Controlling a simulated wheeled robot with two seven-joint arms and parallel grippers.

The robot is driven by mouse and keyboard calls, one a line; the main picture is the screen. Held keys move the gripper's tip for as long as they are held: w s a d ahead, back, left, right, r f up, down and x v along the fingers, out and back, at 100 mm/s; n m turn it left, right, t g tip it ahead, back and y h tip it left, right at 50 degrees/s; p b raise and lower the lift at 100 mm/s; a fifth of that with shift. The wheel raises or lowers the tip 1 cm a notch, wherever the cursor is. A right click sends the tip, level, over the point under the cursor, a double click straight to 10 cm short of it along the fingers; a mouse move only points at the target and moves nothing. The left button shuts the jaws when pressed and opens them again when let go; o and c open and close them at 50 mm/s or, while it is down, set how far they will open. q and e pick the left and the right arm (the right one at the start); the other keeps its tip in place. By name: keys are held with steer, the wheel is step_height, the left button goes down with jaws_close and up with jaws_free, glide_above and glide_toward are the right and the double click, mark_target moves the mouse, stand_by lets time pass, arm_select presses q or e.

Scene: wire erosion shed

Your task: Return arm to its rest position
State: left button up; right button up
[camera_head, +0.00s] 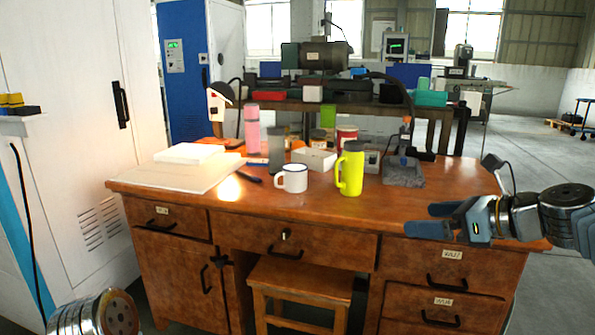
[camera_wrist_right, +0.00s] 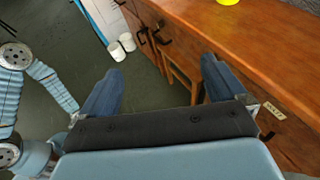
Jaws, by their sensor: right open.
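My right gripper (camera_head: 432,220) comes in from the right in the head view, in front of the desk's right end. In the right wrist view its two blue fingers (camera_wrist_right: 160,88) are spread wide with nothing between them. The wooden desk (camera_head: 440,212) stands below and behind it. My left gripper is out of the head view; only a round metal joint of mine shows at the bottom left.
On the desk stand a yellow-green bottle (camera_head: 351,171), a white mug (camera_head: 293,179), a grey tumbler (camera_head: 277,152), a pink bottle (camera_head: 252,130) and a board (camera_head: 187,174). A stool (camera_head: 300,279) sits under the desk. A white cabinet (camera_head: 75,130) stands left. Floor space is open at the right.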

steer(key=w+a+f+m, duration=0.2)
steer(key=a+f+m, duration=0.2)
steer(key=f+m, duration=0.4)
steer(key=w+a+f+m, duration=0.3)
steer(key=f+m, duration=0.3)
steer(key=f, duration=0.4)
steer(key=w+a+f+m, duration=0.2)
steer(key=a+f+m, duration=0.2)
steer(key=f+m, duration=0.35)
steer(key=s+f+m+g+h, duration=0.1)
steer(key=s+f+m+g, duration=0.1)
steer(key=s+f+m, duration=0.35)
steer(key=s+a+f+m+g+h, duration=0.1)
steer(key=s+f+m+h, duration=0.15)
steer(key=f+m, duration=0.6)
steer(key=s+f+m+g+h, duration=0.1)
steer(key=s+f+m+g, duration=0.3)
steer(key=f, duration=0.7)
steer(key=s+f+m+g, duration=0.1)
steer(key=s+f+m, duration=0.2)
steer(key=s, duration=0.4)
steer(key=s+a+f+m+g, duration=0.1)
steer(key=s+f+m, duration=0.2)
steer(key=s, duration=0.5)
steer(key=shift+s+a+f+m+h, duration=0.25)
steer(key=shift+a+f+m+h, duration=0.1)
steer(key=shift+f, duration=0.25)
